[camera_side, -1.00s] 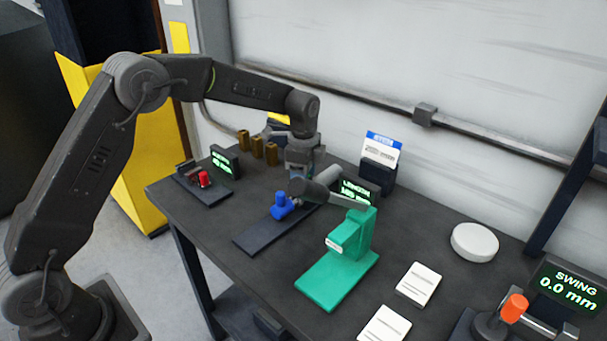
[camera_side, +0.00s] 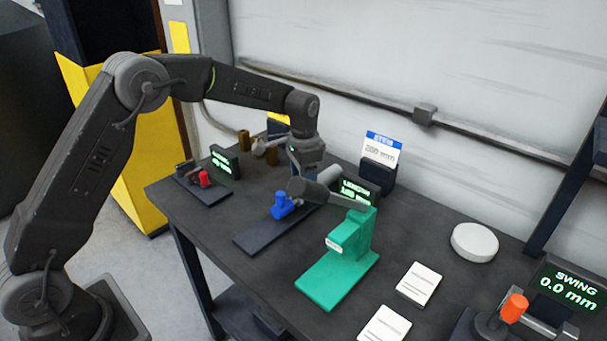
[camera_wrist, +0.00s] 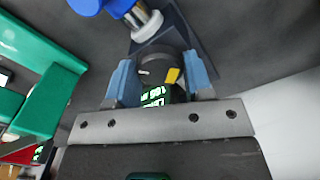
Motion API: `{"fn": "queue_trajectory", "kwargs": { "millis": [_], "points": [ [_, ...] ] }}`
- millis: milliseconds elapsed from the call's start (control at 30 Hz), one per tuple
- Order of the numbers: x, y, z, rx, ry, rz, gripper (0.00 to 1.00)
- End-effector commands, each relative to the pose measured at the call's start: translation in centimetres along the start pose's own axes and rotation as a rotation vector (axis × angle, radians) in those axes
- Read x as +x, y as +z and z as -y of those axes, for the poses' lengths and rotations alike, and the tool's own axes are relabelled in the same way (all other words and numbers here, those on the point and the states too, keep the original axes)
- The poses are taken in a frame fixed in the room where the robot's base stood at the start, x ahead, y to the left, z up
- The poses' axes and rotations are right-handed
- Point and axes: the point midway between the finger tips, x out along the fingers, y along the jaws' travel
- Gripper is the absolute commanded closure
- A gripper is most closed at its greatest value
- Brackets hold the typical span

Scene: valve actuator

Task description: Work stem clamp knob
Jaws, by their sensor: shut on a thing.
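The dark round knob (camera_wrist: 158,70), with a white mark and a yellow mark, sits between the blue fingers of my gripper (camera_wrist: 162,82) in the wrist view. My gripper is shut on it, one finger on each side. In the side view my gripper (camera_side: 308,160) is low over the dark cylindrical body (camera_side: 313,192); its fingertips are hard to make out. The blue part (camera_side: 282,205) stands on a dark base plate (camera_side: 258,240); it also shows at the top of the wrist view (camera_wrist: 95,5). The green-lettered LENGTH display (camera_side: 358,190) is behind; its digits are unclear.
A green stand (camera_side: 345,245) is close at the right. A white card in a holder (camera_side: 380,150) stands behind. Brass cylinders (camera_side: 244,141) and a red-knobbed fixture (camera_side: 204,179) are at the left. A white disc (camera_side: 474,242) and an orange-knobbed SWING fixture (camera_side: 514,308) are at the right.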

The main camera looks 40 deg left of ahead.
Motion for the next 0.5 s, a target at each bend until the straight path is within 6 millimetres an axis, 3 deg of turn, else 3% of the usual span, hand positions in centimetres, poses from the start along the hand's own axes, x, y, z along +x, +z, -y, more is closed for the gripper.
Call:
{"fn": "queue_trajectory", "kwargs": {
  "millis": [500],
  "points": [
    [-0.12,-0.02,0.00,-0.473,0.000,-0.001,0.77]
  ]
}}
